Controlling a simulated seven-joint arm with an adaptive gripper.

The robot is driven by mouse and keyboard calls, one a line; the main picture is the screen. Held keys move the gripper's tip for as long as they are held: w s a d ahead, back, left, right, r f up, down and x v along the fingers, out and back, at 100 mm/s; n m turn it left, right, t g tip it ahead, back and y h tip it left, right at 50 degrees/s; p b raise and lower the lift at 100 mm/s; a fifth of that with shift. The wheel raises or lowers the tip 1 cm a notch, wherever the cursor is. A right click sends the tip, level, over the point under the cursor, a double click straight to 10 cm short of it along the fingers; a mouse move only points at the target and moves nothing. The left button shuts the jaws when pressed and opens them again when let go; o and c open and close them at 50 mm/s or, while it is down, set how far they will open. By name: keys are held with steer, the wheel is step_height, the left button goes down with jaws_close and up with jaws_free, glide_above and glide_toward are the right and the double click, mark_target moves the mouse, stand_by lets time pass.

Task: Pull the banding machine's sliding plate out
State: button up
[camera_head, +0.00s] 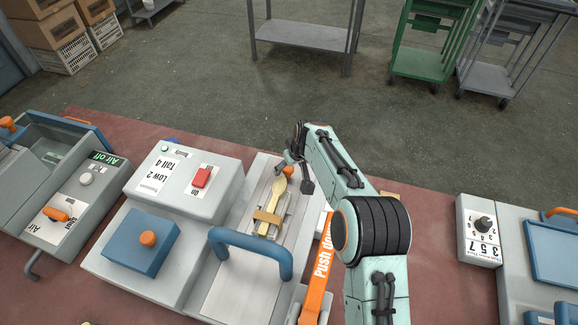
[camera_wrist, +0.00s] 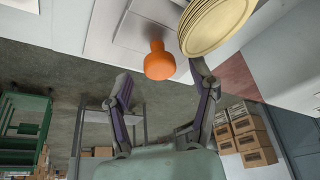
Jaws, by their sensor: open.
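The grey banding machine (camera_head: 190,190) stands on the table left of my arm. Its pale metal sliding plate (camera_head: 263,182) runs away from me, with an orange knob (camera_head: 289,171) at the far end. A banded stack of wooden spoons (camera_head: 270,214) lies along the plate. My gripper (camera_head: 294,177) is open at the knob, partly covering it. In the wrist view the orange knob (camera_wrist: 158,64) shows between and just beyond the tips of my open gripper (camera_wrist: 161,78). The spoon bowls (camera_wrist: 217,24) are close to one finger; contact cannot be told.
A blue arched handle (camera_head: 250,246) stands over the near part of the plate. An orange "Push" strip (camera_head: 319,275) lies beside the machine, near my arm. Other machines stand at left (camera_head: 75,195) and right (camera_head: 482,228). Carts and boxes stand on the floor beyond the table.

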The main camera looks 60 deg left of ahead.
steer(key=shift+a+f, duration=0.25)
steer(key=shift+f, duration=0.3)
jaws_close()
steer(key=shift+w+a+f, duration=0.1)
steer(key=shift+w+a, duration=0.6)
steer(key=shift+a, duration=0.15)
steer(key=shift+w+a, duration=0.6)
steer(key=shift+w, duration=0.1)
jaws_free()
steer(key=shift+w, duration=0.1)
